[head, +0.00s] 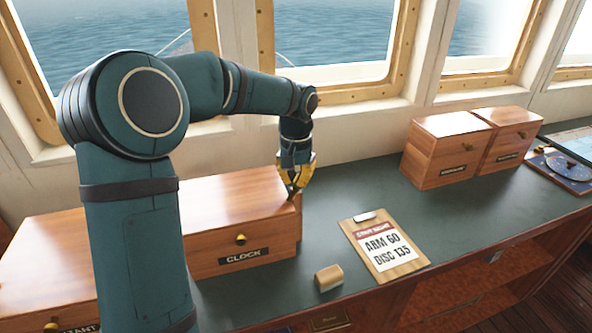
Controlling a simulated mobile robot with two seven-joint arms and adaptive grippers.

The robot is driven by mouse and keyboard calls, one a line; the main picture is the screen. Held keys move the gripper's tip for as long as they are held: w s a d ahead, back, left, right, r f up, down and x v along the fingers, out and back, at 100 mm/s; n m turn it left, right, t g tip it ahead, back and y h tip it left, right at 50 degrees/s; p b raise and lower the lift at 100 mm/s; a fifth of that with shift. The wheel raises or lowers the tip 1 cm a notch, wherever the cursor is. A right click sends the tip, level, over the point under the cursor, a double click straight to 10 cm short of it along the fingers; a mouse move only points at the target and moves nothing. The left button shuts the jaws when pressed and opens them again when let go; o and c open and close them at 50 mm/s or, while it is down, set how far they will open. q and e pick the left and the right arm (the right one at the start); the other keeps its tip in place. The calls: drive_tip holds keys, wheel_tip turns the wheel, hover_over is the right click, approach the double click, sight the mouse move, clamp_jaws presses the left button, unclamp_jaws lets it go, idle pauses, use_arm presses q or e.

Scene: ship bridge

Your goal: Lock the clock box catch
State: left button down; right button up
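The clock box (226,213) is a reddish wooden box labelled CLOCK, standing on the counter left of centre with its lid down. A small brass knob or catch (241,239) shows on its front, above the label; I cannot tell whether it is locked. My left gripper (293,193), with yellow and dark fingers, points down at the box's right end, by the top edge. Its fingertips look close together, but I cannot tell whether they are shut or touch the box. My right gripper is not in view.
Another wooden box (40,262) stands at left, partly behind my arm. A clipboard (383,246) reading ARM 60, DISC 135 and a small wooden block (328,278) lie right of the clock box. Two closed boxes (446,150) (508,139) stand farther right.

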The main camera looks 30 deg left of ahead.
sight(296, 178)
use_arm(q)
drive_tip(key=m+p, duration=0.3)
drive_tip(key=m, duration=0.3)
drive_tip(key=shift+p, duration=0.3)
drive_tip(key=shift+f+m+p, duration=0.1)
drive_tip(key=shift+m+p, duration=0.75)
drive_tip(key=shift+m, duration=1.35)
drive_tip(key=c, duration=1.1)
unclamp_jaws()
drive_tip(key=shift+c, duration=0.2)
wheel_tip(296, 178, up, 12)
